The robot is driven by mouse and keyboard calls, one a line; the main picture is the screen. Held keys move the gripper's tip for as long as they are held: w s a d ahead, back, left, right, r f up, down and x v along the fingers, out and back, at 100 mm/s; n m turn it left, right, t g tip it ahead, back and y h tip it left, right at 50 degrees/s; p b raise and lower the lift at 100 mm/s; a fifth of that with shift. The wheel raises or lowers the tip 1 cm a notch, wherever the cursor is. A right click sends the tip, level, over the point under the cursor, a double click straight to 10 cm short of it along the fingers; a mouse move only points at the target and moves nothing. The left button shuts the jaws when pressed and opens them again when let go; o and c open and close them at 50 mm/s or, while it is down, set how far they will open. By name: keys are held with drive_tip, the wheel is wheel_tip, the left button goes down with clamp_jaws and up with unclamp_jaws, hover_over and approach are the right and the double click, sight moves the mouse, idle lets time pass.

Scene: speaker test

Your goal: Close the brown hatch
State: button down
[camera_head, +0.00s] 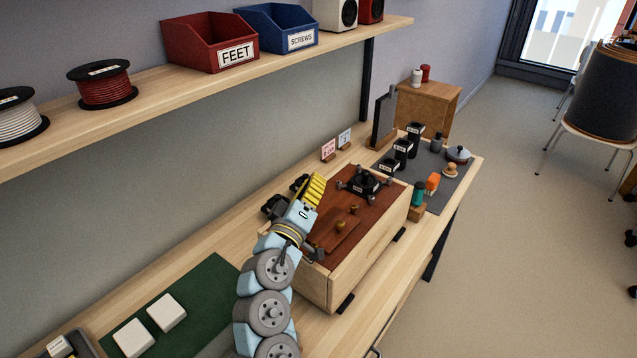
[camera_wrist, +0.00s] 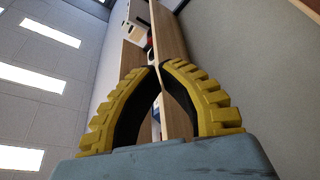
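A light wooden box (camera_head: 370,248) with a reddish-brown top (camera_head: 378,216) stands on the workbench in the head view. A smaller brown hatch panel (camera_head: 333,238) with a brass knob (camera_head: 340,226) shows on the near part of this top. I cannot tell how far it is open. My gripper (camera_head: 318,182) is above the box's back left side, beyond the hatch, pointing up and apart from it. In the wrist view its yellow fingers (camera_wrist: 158,66) converge to nearly meeting tips, with nothing between them. The hatch is not in the wrist view.
A black device with knobs (camera_head: 362,184) sits on the box's far part. A green mat (camera_head: 205,318) with white blocks lies front left. A shelf (camera_head: 165,88) with bins and spools overhangs the bench.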

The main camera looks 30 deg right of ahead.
drive_tip(key=shift+s+d+f, duration=0.15)
drive_tip(key=shift+s, duration=0.2)
drive_tip(key=shift+s+d+f, duration=0.15)
drive_tip(key=shift+s, duration=0.2)
drive_tip(key=s+a+p, duration=0.3)
drive_tip(key=s+a, duration=0.1)
drive_tip(key=a, duration=0.4)
drive_tip(key=shift+a+r+p, duration=0.3)
drive_tip(key=shift+r+p, duration=0.05)
drive_tip(key=shift+p, duration=0.05)
